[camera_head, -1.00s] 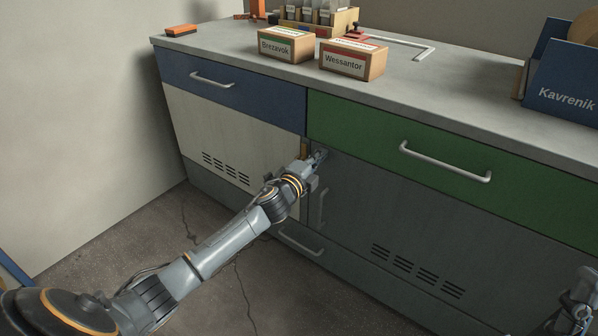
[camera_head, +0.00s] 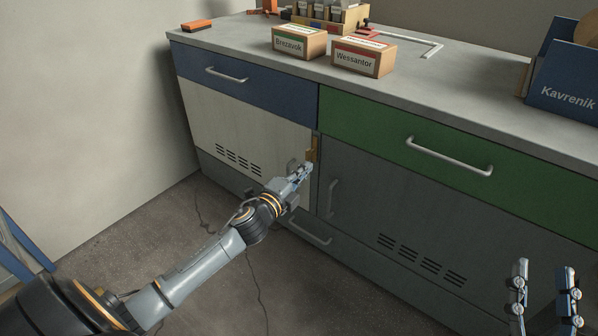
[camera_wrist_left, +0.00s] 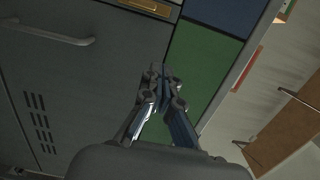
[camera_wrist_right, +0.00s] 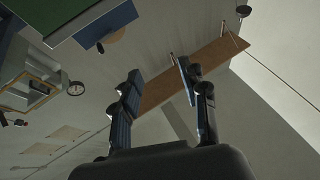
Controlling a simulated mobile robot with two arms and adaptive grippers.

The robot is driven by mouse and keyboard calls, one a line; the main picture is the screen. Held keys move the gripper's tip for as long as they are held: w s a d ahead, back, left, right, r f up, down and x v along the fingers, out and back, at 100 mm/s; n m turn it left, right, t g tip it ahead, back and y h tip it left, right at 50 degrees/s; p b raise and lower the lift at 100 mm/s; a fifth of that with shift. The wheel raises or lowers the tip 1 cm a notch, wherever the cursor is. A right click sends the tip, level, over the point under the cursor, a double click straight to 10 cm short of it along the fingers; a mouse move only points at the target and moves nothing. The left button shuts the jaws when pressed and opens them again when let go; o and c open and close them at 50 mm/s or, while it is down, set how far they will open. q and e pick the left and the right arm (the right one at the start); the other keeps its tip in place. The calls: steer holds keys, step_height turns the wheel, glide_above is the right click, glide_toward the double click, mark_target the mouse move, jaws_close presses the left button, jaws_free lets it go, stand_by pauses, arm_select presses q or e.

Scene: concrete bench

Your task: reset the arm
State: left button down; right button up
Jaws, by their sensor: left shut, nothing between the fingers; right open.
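My left arm reaches in from the lower left of the head view. Its gripper (camera_head: 304,172) is shut and empty, in front of the cabinet near the edge between the pale door (camera_head: 240,130) and the dark grey door (camera_head: 400,215). The left wrist view shows its fingertips (camera_wrist_left: 160,72) together, with nothing between them. My right gripper (camera_head: 543,268) is at the lower right of the head view, pointing up, its fingers apart and empty. The right wrist view shows its open fingers (camera_wrist_right: 155,85) with a gap between them.
The bench top (camera_head: 450,85) holds the Brezavok box (camera_head: 289,44), the Wessantor box (camera_head: 355,60), an orange block (camera_head: 196,25) and a blue Kavrenik holder (camera_head: 565,95). Handles stick out from the blue drawer (camera_head: 290,98) and green drawer (camera_head: 375,135). Floor (camera_head: 320,290) is clear between the arms.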

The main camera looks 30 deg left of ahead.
arm_select(q)
steer(key=shift+s, duration=1)
arm_select(e)
steer(key=shift+w+f+g+h, duration=0.3)
steer(key=shift+f+g, duration=0.1)
steer(key=shift+f, duration=0.45)
